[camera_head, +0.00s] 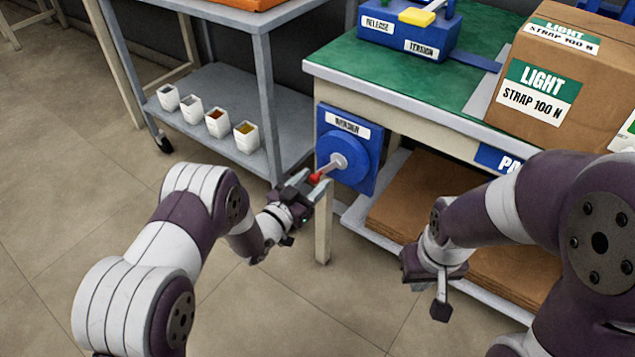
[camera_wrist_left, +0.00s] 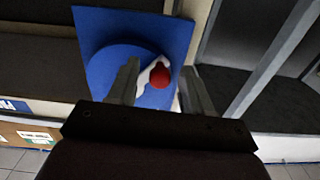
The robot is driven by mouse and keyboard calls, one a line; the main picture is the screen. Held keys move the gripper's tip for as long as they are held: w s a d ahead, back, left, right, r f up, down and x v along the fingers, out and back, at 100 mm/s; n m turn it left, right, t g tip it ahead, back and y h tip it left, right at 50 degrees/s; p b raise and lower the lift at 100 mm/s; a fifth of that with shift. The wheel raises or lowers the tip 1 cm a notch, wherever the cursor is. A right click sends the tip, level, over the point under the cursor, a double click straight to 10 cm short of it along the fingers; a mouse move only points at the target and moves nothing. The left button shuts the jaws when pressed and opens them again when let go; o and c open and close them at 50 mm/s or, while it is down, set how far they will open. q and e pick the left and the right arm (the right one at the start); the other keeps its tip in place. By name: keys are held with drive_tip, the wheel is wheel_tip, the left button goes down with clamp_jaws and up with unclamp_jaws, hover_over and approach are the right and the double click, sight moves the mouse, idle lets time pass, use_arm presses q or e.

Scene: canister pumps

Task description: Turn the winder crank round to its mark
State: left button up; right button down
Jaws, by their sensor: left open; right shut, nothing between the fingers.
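The blue winder (camera_head: 347,150) is fixed to the side of the packing bench below a WINDER label. Its grey crank arm (camera_head: 333,164) points down and left from the hub and ends in a red knob (camera_head: 315,178). My left gripper (camera_head: 307,183) is open at the knob. In the left wrist view the red knob (camera_wrist_left: 160,77) shows between the two spread fingers of the left gripper (camera_wrist_left: 160,90), in front of the blue disc (camera_wrist_left: 110,72). I cannot tell whether a finger touches it. No mark can be made out. My right gripper (camera_head: 438,300) is shut and empty, hanging before the lower shelf.
A green-topped bench (camera_head: 385,75) carries a blue strapping tool (camera_head: 410,32) and a LIGHT strap carton (camera_head: 560,80). Flat cardboard (camera_head: 395,205) lies on its lower shelf. A grey cart (camera_head: 215,85) with several small white cups stands left of the winder.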

sight(324, 172)
use_arm(q)
drive_tip(key=shift+x, duration=1.4)
clamp_jaws()
drive_tip(key=shift+r, duration=0.1)
drive_tip(key=shift+w, duration=0.1)
